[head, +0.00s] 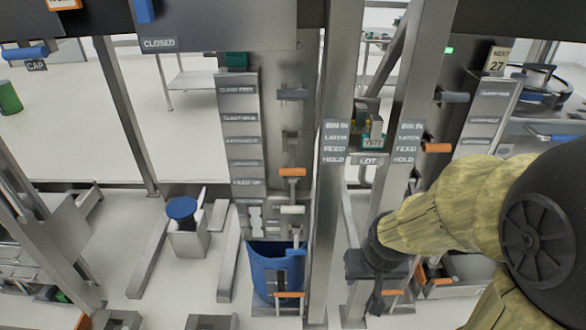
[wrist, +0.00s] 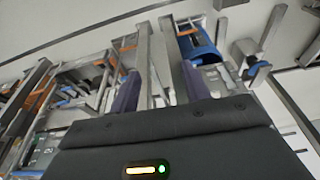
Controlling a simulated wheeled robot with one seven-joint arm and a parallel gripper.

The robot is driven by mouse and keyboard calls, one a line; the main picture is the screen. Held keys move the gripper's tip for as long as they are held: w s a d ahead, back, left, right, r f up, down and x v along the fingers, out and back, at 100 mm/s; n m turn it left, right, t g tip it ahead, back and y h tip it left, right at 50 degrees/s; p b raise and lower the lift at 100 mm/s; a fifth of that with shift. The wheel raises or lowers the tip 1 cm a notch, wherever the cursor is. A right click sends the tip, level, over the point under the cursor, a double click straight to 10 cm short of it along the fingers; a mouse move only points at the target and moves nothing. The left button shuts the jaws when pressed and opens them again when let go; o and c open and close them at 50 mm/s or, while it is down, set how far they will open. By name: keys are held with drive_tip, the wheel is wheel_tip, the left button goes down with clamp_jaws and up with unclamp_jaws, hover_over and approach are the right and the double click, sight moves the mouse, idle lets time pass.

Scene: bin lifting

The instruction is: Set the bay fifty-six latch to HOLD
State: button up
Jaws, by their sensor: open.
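Two latch levers with orange grips show in the head view: one (head: 292,172) on the left bay's post, another (head: 437,147) on the right bay's. I cannot read which bay is fifty-six, nor tell each latch's setting. My gripper (head: 376,290) hangs low before the right bay, pointing down, below and left of the right orange grip. In the wrist view my gripper (wrist: 160,88) has its fingers apart, with nothing clearly between them; metal posts lie beyond.
A blue bin (head: 270,270) stands low in the left bay. Vertical metal posts (head: 340,220) stand close to my gripper on its left. A blue-topped stool (head: 182,209) stands on the floor at left. A CLOSED sign (head: 159,43) hangs above open floor.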

drive_tip(key=w+a+f+m+t+y+b, duration=0.1)
drive_tip(key=w+a+m+t, duration=0.25)
drive_tip(key=w, duration=0.55)
drive_tip(key=w+a+f+m+t+b, duration=0.1)
drive_tip(key=w+a+m+t, duration=0.1)
drive_tip(key=w+a, duration=0.5)
drive_tip(key=m+t+h+b, duration=0.2)
drive_tip(key=m+t+h, duration=0.2)
drive_tip(key=m+t, duration=0.65)
approach(291, 172)
wheel_tip(291, 172, down, 2)
drive_tip(key=w+a+m+g, duration=0.1)
drive_tip(key=w, duration=0.2)
drive_tip(key=s+a+f+m+t+h+b, duration=0.1)
drive_tip(key=s+a+f+m+t+h, duration=0.1)
drive_tip(key=s+a+f+m+h, duration=0.1)
drive_tip(key=s+f+m+h, duration=0.1)
drive_tip(key=s+m+h, duration=0.1)
drive_tip(key=m+h, duration=0.1)
drive_tip(key=shift+s+a+m+t, duration=0.2)
drive_tip(key=shift+m+t, duration=0.1)
drive_tip(key=shift+m, duration=0.6)
drive_tip(key=p+x, duration=0.4)
drive_tip(key=x, duration=1.3)
drive_tip(key=shift+w+d+r, duration=0.1)
drive_tip(key=shift+w+r, duration=0.05)
clamp_jaws()
